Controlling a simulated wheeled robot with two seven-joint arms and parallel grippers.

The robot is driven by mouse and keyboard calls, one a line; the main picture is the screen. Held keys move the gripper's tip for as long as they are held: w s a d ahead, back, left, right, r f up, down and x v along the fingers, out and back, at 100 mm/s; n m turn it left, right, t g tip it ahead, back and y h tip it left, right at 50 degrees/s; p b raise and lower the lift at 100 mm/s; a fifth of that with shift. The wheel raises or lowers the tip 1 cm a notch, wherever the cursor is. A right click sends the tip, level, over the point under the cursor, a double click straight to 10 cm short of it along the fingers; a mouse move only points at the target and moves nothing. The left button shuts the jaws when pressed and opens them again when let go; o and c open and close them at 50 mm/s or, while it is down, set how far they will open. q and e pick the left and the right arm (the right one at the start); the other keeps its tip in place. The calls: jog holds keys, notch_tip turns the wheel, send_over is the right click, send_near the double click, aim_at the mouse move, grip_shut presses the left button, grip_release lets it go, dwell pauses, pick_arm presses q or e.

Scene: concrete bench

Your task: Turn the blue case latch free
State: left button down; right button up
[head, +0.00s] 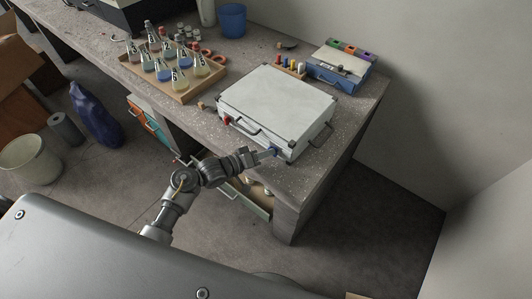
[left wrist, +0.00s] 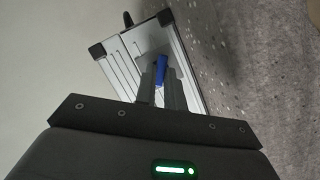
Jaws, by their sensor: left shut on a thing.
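The white case (head: 276,103) with dark corners lies shut on the bench, its front towards me. Its red latch (head: 227,120) is at the front left, and a dark handle (head: 243,127) is between the latches. The blue latch (head: 273,149) is at the front right. My left gripper (head: 268,154) is at the case's front right corner, shut on the blue latch. In the left wrist view the blue latch (left wrist: 161,70) shows between the fingers (left wrist: 160,85), against the case's ribbed side (left wrist: 130,67). My right gripper is not in view.
A wooden tray of flasks (head: 175,69) stands left of the case. A drawer (head: 250,195) stands open below the bench's front edge. A blue bucket (head: 232,20) is at the back.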

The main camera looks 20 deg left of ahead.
pick_arm(q)
jog(key=shift+r+m+y+p, duration=0.25)
jog(key=shift+m+y+p, duration=0.15)
jog(key=shift+m+p, duration=0.4)
jog(key=shift+s+d+m+y+p, duration=0.15)
jog(key=shift+m+y+p, duration=0.45)
jog(key=shift+m+p, duration=0.35)
jog(key=shift+d+m+y+p, duration=0.15)
jog(key=shift+m+y+p, duration=0.45)
jog(key=shift+m+p, duration=0.15)
jog(key=shift+d+m+t+y+p, duration=0.1)
jog(key=shift+m+t+y+p, duration=0.35)
jog(key=shift+m+y, duration=0.6)
jog(key=shift+m, duration=0.25)
jog(key=c, duration=1.5)
grip_release()
